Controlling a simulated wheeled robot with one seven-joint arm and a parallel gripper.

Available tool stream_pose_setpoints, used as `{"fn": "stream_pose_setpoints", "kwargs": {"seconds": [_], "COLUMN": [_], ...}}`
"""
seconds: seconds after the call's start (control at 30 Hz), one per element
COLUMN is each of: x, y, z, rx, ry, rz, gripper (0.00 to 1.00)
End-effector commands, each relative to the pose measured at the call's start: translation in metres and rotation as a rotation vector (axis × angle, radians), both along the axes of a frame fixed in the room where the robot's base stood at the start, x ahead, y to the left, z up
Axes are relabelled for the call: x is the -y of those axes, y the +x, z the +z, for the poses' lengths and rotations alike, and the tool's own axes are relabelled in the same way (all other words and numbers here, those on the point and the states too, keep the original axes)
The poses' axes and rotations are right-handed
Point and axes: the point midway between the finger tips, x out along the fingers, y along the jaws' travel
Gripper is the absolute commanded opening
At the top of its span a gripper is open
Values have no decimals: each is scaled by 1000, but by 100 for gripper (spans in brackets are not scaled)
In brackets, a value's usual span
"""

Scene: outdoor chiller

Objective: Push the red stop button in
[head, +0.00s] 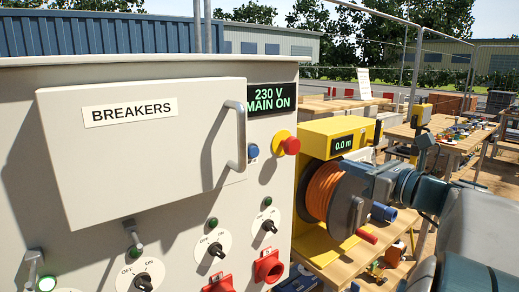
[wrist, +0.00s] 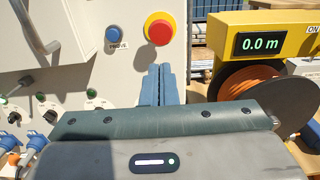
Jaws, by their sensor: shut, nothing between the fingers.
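The red stop button (head: 291,146) stands out from its yellow collar (head: 279,139) on the right part of the grey panel. In the wrist view the red button (wrist: 159,32) faces me, inside a yellow ring (wrist: 150,19). My gripper (wrist: 163,69) is shut and empty. In the wrist view its blue fingertips point at the panel just below the button, and a gap of panel shows between them in the picture. In the head view my arm reaches in from the right, in front of the yellow reel unit, with the fingertips hard to make out.
A blue button (head: 253,150) sits just left of the stop button. A breakers cover (head: 140,150) with a handle (head: 238,135) juts out farther left. A yellow reel unit (head: 315,136) with orange cable stands right of the panel. Knobs and red sockets (head: 268,266) line the panel below.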

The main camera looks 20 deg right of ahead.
Motion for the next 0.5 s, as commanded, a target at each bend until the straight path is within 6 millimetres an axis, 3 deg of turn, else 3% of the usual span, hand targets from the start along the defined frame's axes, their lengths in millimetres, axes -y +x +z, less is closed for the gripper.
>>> {"fn": "stream_pose_setpoints", "kwargs": {"seconds": [0.33, 0.5], "x": [-1, -7], "y": [2, 18], "z": [0, 1], "rx": [0, -1], "ry": [2, 3], "rz": [1, 2], "gripper": [0, 0]}}
